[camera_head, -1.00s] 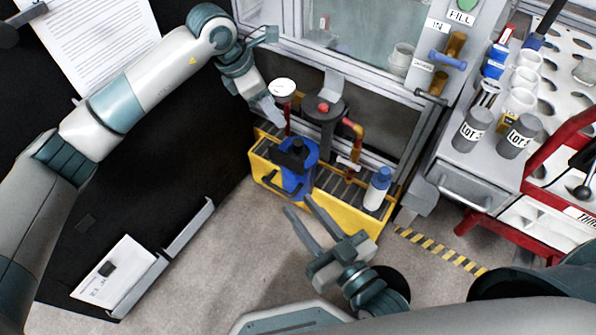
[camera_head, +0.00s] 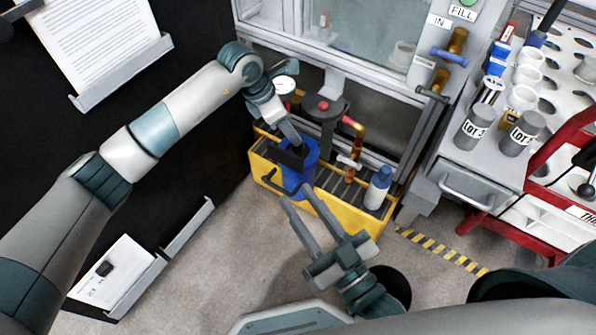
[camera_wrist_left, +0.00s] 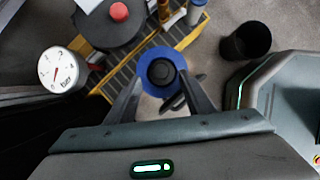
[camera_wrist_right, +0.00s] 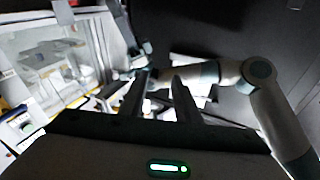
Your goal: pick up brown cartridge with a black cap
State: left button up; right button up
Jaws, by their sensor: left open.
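A gold-brown cylinder (camera_head: 440,79) with a dark bar at its lower end sits on the grey panel at upper right. It may be the brown cartridge; its black cap is not clearly seen. A second brown cylinder (camera_head: 457,40) with a blue handle is above it. My left gripper (camera_head: 297,145) is open over the blue canister (camera_head: 308,158) in the yellow crate. In the left wrist view its fingers (camera_wrist_left: 160,85) straddle the canister's round blue top with black centre (camera_wrist_left: 160,68); contact cannot be told. My right gripper (camera_head: 297,194) is open and empty, in front of the crate.
The yellow crate (camera_head: 352,217) also holds a blue-capped white bottle (camera_head: 379,188). A dark pump with a red button (camera_head: 323,105) and a gauge (camera_head: 284,85) stand close behind my left gripper. Grey labelled jars (camera_head: 474,128) stand on the right bench.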

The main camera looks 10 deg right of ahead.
pick_arm(q)
jog(key=shift+x, duration=1.15)
pick_arm(e)
jog(key=shift+s+r+t, duration=0.2)
jog(key=shift+r+t, duration=0.2)
jog(key=shift+r, duration=0.2)
pick_arm(q)
jog(key=shift+d+f, duration=0.1)
jog(key=shift+f, duration=0.45)
jog(key=shift+b+x, duration=0.55)
jog(key=shift+x, duration=1.5)
pick_arm(e)
jog(key=r, duration=0.1)
jog(key=s+r+t, duration=0.1)
jog(key=r+t+y, duration=0.1)
jog(key=shift+s+a+r, duration=0.1)
jog(key=shift+s, duration=0.25)
pick_arm(q)
grip_shut()
